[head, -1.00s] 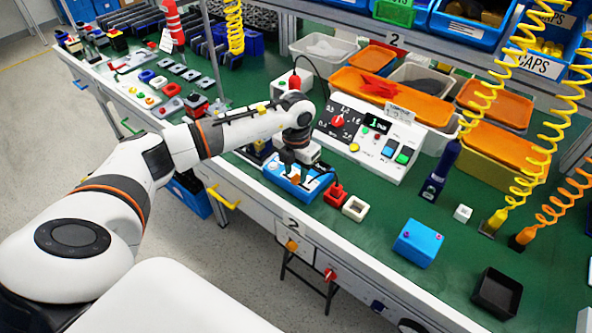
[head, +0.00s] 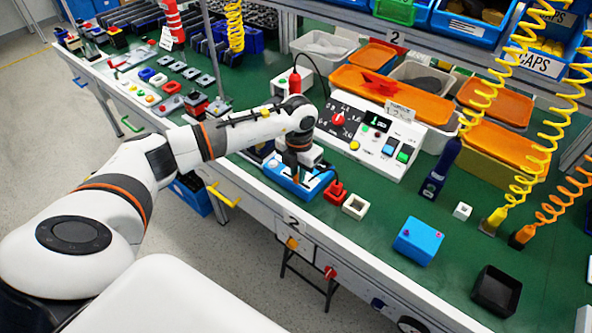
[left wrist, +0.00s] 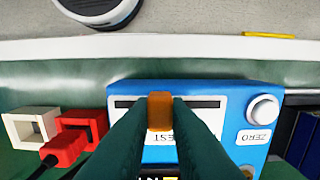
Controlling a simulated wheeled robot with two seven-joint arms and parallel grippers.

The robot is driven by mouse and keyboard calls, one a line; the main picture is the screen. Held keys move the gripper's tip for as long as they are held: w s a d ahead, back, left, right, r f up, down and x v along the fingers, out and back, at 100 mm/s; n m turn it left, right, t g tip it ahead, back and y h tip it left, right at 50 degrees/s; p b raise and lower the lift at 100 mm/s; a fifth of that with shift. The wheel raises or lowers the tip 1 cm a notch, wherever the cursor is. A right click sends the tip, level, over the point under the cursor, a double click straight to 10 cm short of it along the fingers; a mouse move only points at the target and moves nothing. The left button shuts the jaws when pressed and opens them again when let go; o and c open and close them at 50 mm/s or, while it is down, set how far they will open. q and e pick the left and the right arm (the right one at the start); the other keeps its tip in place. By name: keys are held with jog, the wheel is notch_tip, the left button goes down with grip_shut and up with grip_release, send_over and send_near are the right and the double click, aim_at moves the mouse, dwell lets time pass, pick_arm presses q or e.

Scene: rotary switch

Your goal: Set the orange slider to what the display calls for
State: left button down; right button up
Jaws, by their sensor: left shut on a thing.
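The orange slider (left wrist: 160,111) stands in a dark slot on the blue box (left wrist: 236,95), a little left of the slot's middle in the left wrist view. My left gripper (left wrist: 160,116) has its two dark fingers closed on the slider's sides. In the head view my left gripper (head: 296,178) points down onto the blue box (head: 318,183) and hides most of the slider. A white knob (left wrist: 262,110) sits beside a ZERO label on the box. The small dark display (head: 377,123) on the white console shows a green 1; the rest is too small to read. My right gripper is not in view.
A red block (head: 336,192) with a cable and a white square frame (head: 355,207) stand close beside the blue box. The white console (head: 350,145) with a red dial is behind it.

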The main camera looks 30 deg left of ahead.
aim_at(308, 187)
pick_arm(q)
jog(key=d, duration=0.3)
jog(key=shift+s+d, duration=0.1)
jog(key=shift+s, duration=0.05)
jog(key=c, duration=1.6)
grip_release()
jog(key=shift+c, duration=0.2)
jog(key=shift+o, duration=1.4)
jog(key=shift+d, duration=0.1)
jog(key=shift+r, duration=0.15)
notch_tip(308, 187, up, 12)
jog(key=b, duration=0.2)
